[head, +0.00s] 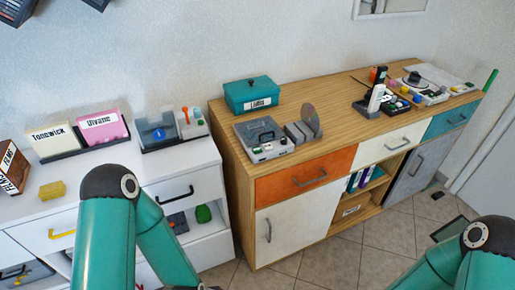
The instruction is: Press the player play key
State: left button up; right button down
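A grey boxy device (265,139), which looks like the player, sits at the left front of the wooden sideboard's top. It has a dark handle-like part on top and small keys along its front, including a green and a red one. Their markings are too small to read, so I cannot tell which is play. Small grey boxes and an upright disc (311,118) stand at its right side. Both my teal arms come in at the bottom, well apart from the device.
A teal lidded box (251,94) stands behind the device. A phone on a cradle (375,100) and a flat unit with a round dark part (420,84) stand farther right. A white cabinet (75,205) with card trays is at the left. Tiled floor (320,262) lies in front.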

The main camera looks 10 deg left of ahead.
pick_arm(q)
grip_shut()
dwell(1.4)
